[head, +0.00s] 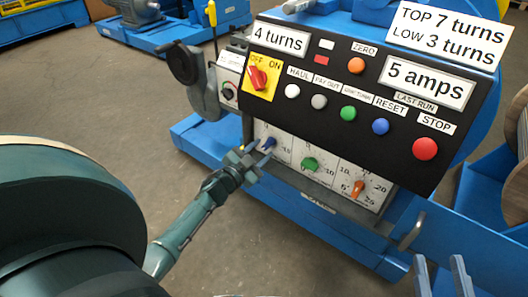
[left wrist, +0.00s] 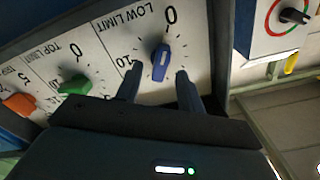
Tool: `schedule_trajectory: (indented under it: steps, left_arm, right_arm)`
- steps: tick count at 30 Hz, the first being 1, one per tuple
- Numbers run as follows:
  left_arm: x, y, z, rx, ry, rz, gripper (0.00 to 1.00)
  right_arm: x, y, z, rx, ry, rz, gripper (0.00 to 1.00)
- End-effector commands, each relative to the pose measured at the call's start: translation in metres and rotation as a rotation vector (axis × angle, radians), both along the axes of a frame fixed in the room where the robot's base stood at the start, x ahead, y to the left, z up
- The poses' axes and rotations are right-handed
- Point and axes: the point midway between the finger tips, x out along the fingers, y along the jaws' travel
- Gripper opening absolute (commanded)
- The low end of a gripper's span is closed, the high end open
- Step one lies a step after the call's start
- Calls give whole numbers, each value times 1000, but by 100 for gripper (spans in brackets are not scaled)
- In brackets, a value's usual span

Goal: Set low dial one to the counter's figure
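The blue dial (head: 268,143) is at the left end of the lower white dial plate. In the left wrist view the blue dial (left wrist: 161,62) sits under the label LOW LIMIT, its white mark toward the 0. The counter (head: 278,38) at the upper left of the black panel reads "4 turns". My left gripper (head: 260,160) is in front of the blue dial. Its fingers (left wrist: 158,78) are apart, one to each side of the dial, with gaps visible. My right gripper (head: 441,274) shows two separated fingers at the lower right, empty.
A green dial (head: 310,164), TOP LIMIT, and an orange dial (head: 358,189) share the plate. Buttons and a red switch (head: 258,77) are above. A sign (head: 450,34) reads "TOP 7 turns, LOW 3 turns"; a display (head: 427,82) reads "5 amps". A handle (head: 411,234) sticks out lower right.

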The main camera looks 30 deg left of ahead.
Motion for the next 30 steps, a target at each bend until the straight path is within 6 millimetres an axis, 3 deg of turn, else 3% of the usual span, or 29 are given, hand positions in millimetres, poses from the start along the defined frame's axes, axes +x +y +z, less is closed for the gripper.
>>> schedule_trajectory:
  steps: [6, 15, 30]
  left_arm:
    - [19, -2, -1, 0, 0, -1, 38]
    - [21, -2, 0, 0, 1, 1, 38]
    - [21, -2, 0, -1, 1, -1, 0]
  right_arm:
    - [1, 1, -3, 19, 7, 7, 36]
    - [0, 1, 0, 24, 3, 9, 36]
    - [0, 1, 1, 22, -1, 10, 36]
